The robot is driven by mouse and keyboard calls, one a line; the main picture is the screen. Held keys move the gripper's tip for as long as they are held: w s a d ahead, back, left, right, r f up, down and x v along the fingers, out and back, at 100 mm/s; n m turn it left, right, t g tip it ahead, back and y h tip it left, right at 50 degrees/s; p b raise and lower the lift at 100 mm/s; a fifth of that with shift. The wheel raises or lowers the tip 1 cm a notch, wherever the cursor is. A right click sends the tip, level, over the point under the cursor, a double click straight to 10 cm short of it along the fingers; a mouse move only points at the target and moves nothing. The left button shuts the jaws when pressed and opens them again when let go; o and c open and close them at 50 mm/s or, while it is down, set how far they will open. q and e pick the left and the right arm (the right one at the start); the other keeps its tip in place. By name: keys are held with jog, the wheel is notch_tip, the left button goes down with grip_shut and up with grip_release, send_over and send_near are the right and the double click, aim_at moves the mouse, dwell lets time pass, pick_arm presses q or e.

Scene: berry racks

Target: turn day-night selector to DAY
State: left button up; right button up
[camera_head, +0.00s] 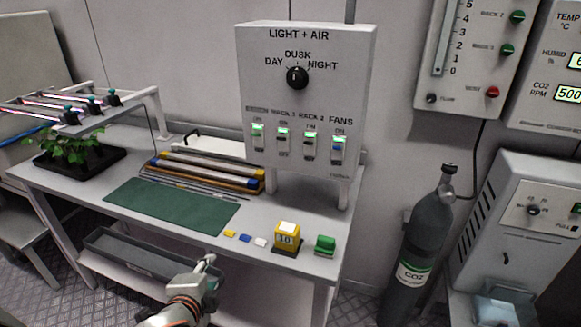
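The day-night selector (297,77) is a round black knob on the white LIGHT + AIR panel (254,96) at the back of the bench. DAY is printed to its left, DUSK above it and NIGHT to its right. The small pale mark on the knob appears to point up, near DUSK. My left gripper (209,271) is at the bottom, in front of the bench's front edge, well below the knob and apart from it. The picture is too small to tell whether its fingers are open. My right gripper is out of view.
Below the knob sit several green-lit switches (283,143). The bench (130,212) holds a green mat (172,206), a plant tray (80,165), a bundle of bars (205,172) and a yellow block (287,238). A dark CO2 cylinder (424,235) stands at right.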

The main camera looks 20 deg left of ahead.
pick_arm(q)
jog(key=w+d+r+m+t, duration=0.35)
jog(key=w+r+m, duration=0.4)
jog(key=r, duration=0.35)
jog(key=m+t+h, duration=0.7)
jog(key=m+t, duration=0.1)
jog(key=m, duration=1)
send_near(294, 82)
jog(key=shift+x, duration=4.1)
grip_shut()
